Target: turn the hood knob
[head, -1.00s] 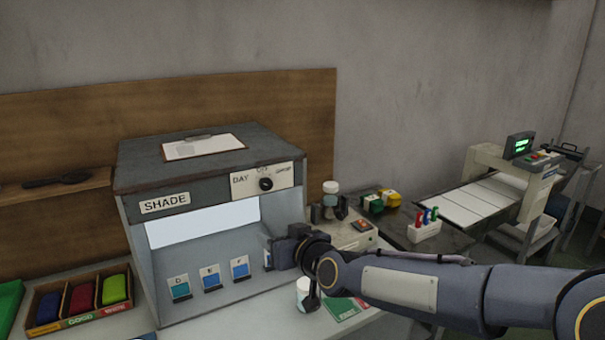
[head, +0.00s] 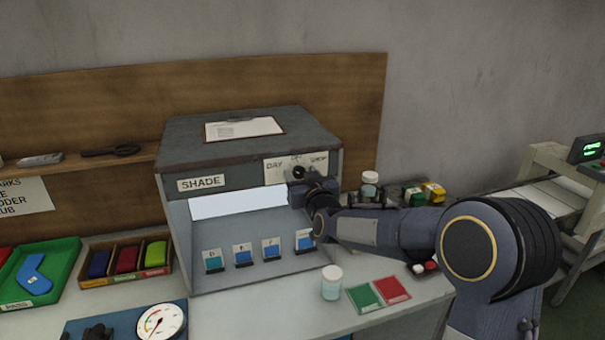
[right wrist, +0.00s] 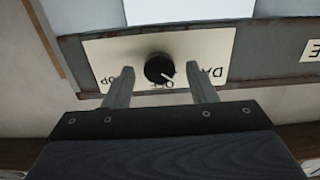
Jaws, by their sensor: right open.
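The hood knob (head: 299,172) is a round black dial with a white pointer line on a pale label plate (head: 272,171), at the upper right of the grey SHADE hood (head: 250,133). My right gripper (head: 299,178) is at the plate, just below the knob in the head view. In the right wrist view the knob (right wrist: 160,68) sits between the two open fingers of my gripper (right wrist: 158,82), apart from both. That view shows the plate upside down; the pointer is towards the OFF mark. My left gripper is out of view.
Several blue-and-white cards (head: 243,254) stand inside the hood. A green tray (head: 62,262), a colour-sorted box (head: 127,265) and a dial gauge (head: 161,321) are at left.

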